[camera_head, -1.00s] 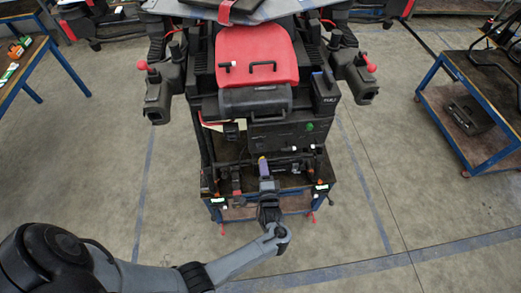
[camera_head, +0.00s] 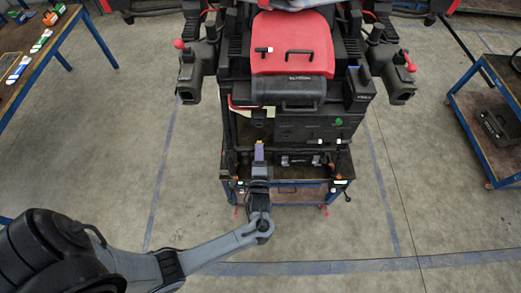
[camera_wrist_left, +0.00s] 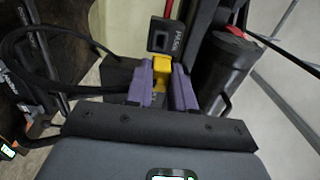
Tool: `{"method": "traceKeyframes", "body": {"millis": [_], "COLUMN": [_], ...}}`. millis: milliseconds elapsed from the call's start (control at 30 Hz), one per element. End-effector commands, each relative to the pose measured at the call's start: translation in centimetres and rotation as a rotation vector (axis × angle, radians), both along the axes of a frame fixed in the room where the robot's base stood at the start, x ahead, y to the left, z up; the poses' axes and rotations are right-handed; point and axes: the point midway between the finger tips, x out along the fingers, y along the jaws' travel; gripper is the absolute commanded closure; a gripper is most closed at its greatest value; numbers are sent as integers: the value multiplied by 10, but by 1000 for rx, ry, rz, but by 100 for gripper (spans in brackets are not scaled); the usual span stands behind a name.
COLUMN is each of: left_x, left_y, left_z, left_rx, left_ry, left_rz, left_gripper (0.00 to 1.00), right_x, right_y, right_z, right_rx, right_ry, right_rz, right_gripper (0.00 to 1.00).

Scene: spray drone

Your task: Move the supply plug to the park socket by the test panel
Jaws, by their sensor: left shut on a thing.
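My left gripper (camera_head: 259,147) is in front of the machine's lower shelf in the head view, left of the machine's middle. In the left wrist view its purple fingers (camera_wrist_left: 160,86) are shut on a small yellow part (camera_wrist_left: 160,74), which I take to be the supply plug. A dark block with a white label (camera_wrist_left: 165,34), which looks like the park socket, lies just beyond the plug. I cannot tell whether plug and block touch. A dark panel with a green button (camera_head: 339,122), perhaps the test panel, is to the gripper's right in the head view. My right gripper is not in view.
The machine has a red cover (camera_head: 293,45) and stands over a dark shelf with blue legs (camera_head: 300,194). Black cables (camera_wrist_left: 50,50) loop at the left in the wrist view, and a dark cylinder (camera_wrist_left: 228,70) stands at the right. A workbench (camera_head: 40,55) is at the left.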

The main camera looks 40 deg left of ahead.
Motion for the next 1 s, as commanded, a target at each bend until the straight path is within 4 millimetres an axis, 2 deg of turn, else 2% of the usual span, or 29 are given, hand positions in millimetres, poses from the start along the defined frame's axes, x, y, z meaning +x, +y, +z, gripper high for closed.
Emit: {"method": "traceKeyframes", "body": {"millis": [333,1000], "left_x": [0,38], "left_y": [0,33], "left_z": [2,0], "left_rx": [-1,2], "left_ry": [-1,-1], "left_rz": [1,1], "left_gripper": [100,100], "right_x": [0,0], "right_y": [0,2], "right_z": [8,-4], "right_rx": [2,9], "right_ry": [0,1], "right_rz": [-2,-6], "right_gripper": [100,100]}}
